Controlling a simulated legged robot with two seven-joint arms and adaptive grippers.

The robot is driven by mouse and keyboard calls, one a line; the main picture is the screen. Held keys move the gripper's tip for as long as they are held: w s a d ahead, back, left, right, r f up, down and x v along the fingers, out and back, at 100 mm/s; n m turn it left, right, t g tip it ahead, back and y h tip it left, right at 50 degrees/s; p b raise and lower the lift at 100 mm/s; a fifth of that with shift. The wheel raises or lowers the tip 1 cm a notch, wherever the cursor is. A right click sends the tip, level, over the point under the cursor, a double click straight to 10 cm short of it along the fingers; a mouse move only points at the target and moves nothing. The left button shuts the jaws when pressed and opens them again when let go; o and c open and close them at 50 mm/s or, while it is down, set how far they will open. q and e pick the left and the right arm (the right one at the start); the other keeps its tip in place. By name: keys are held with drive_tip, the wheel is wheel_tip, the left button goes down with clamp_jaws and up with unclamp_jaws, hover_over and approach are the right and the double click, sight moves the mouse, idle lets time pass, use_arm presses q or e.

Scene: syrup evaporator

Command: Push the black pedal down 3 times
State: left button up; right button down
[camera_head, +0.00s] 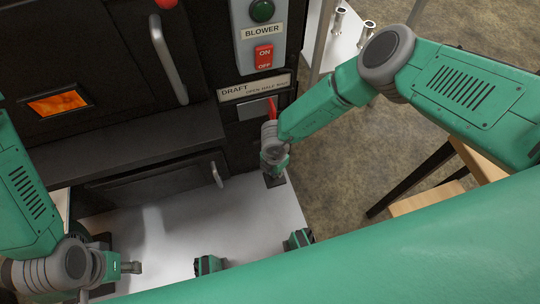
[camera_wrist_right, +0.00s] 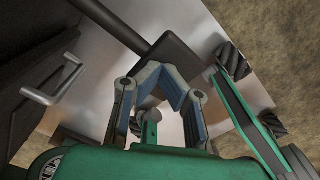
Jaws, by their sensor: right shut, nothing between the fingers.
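The black pedal (camera_wrist_right: 178,52) is a flat dark square plate on a dark bar in the right wrist view. In the head view a small dark part of it (camera_head: 275,181) shows just below my right gripper (camera_head: 273,168). My right gripper (camera_wrist_right: 160,72) is shut and empty, pointing down with its fingertips at the near edge of the pedal. I cannot tell whether they touch it. My left gripper (camera_head: 132,267) is at the lower left over the pale floor plate, away from the pedal; its fingers are too small to read.
The black evaporator front (camera_head: 120,150) with its metal handles stands behind the pedal. A panel with a red ON/OFF blower switch (camera_head: 264,57) and a red draft lever (camera_head: 272,106) is above. A wooden stool (camera_head: 430,200) stands at right. Pale floor plate (camera_head: 170,225) lies in front.

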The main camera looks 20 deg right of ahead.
drive_tip(key=shift+s+r+p, duration=0.2)
drive_tip(key=shift+r+p, duration=1)
drive_tip(key=shift+s+r+p, duration=0.2)
drive_tip(key=shift+r+p, duration=0.95)
drive_tip(key=shift+r, duration=0.05)
drive_tip(key=shift+f, duration=0.15)
drive_tip(key=f+b, duration=0.5)
drive_tip(key=f, duration=0.1)
drive_tip(key=w+f+b, duration=0.1)
drive_tip(key=f+b, duration=0.2)
drive_tip(key=shift+b, duration=0.3)
drive_tip(key=r+p, duration=0.3)
drive_tip(key=s+r+p, duration=0.1)
drive_tip(key=r+p, duration=0.2)
drive_tip(key=p, duration=0.1)
drive_tip(key=r+p, duration=0.3)
drive_tip(key=shift+s+r, duration=0.15)
